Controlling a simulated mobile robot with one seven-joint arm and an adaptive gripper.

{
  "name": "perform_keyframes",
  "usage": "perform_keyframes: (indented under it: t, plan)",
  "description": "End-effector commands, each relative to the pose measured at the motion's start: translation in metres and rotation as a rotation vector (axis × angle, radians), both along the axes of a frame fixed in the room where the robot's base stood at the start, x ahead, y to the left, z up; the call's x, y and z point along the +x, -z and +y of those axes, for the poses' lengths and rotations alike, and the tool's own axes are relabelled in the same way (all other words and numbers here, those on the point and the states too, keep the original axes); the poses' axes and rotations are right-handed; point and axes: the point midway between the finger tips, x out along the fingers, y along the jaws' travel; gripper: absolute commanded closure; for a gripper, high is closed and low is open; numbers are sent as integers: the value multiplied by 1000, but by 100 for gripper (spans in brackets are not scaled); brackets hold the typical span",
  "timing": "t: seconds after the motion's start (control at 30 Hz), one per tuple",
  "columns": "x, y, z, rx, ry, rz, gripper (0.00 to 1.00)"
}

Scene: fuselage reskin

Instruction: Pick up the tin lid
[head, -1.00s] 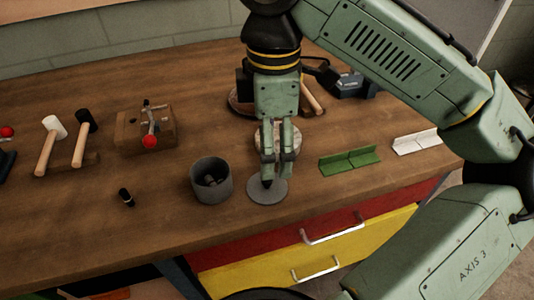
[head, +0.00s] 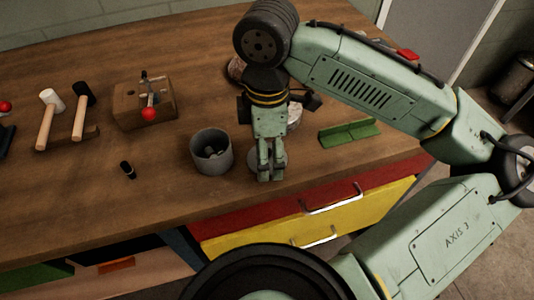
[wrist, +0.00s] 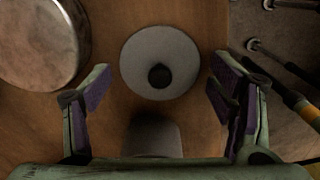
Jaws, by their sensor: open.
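The tin lid is a flat grey disc with a small black knob in its middle. In the wrist view the lid (wrist: 140,57) lies on the wooden bench, centred ahead of my gripper (wrist: 161,95). My gripper is open, with a finger pad on each side of the lid's line and nothing between them. In the head view my gripper (head: 270,178) points down over the lid (head: 282,159), and hides most of it. I cannot tell the exact gap between the fingertips and the lid.
A grey tin (head: 212,165) with small things in it stands close left of my gripper. A round pale object (head: 294,115) is behind to the right, beside a green angle piece (head: 349,134). The bench's front edge is close.

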Motion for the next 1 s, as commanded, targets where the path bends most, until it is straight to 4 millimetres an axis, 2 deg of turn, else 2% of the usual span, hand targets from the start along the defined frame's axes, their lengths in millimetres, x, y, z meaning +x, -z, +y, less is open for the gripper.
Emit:
perform_keyframes:
  t: [0.27,1.0]
  plan:
    - [0,3,0,-1,0,-1,24]
    - [0,3,0,-1,0,0,74]
